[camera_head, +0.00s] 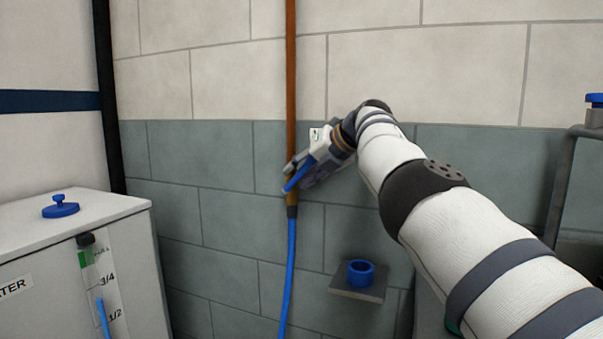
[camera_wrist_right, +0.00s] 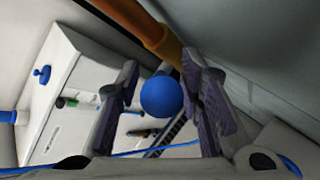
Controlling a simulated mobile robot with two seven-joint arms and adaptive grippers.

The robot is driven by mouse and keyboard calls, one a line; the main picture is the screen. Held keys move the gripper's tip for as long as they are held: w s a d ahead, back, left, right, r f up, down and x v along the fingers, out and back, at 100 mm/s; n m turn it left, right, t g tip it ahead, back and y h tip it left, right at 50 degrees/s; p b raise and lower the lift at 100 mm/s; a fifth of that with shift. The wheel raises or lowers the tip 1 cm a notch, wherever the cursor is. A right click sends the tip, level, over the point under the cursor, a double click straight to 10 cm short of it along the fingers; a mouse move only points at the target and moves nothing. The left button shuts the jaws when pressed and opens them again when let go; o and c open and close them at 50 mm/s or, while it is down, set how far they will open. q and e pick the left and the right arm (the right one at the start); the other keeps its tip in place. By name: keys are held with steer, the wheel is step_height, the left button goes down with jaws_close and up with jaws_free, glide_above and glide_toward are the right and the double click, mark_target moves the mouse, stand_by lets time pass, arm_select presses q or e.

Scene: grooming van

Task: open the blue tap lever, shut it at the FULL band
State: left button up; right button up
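The blue tap lever (camera_head: 299,175) sits on the brass tap (camera_head: 291,197) at the bottom of a copper pipe, slanting up and to the right. My right gripper (camera_head: 303,172) is at the lever. In the wrist view the lever's round blue end (camera_wrist_right: 162,97) shows between its two spread fingers, close to both; contact cannot be told. The water tank (camera_head: 60,240) stands at left with a level gauge (camera_head: 104,285) marked 1/2, 3/4 and a green FULL band (camera_head: 82,259). The blue column in the gauge tops out between 1/2 and 3/4. My left gripper is out of view.
A blue hose (camera_head: 290,270) hangs from the tap. A small wall shelf (camera_head: 345,291) holds a blue ring-shaped piece (camera_head: 361,272) below my right arm. A blue cap (camera_head: 61,206) is on the tank top. A grey rail (camera_head: 562,185) stands at right.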

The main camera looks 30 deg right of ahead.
steer(key=v, duration=1.2)
stand_by(6.8)
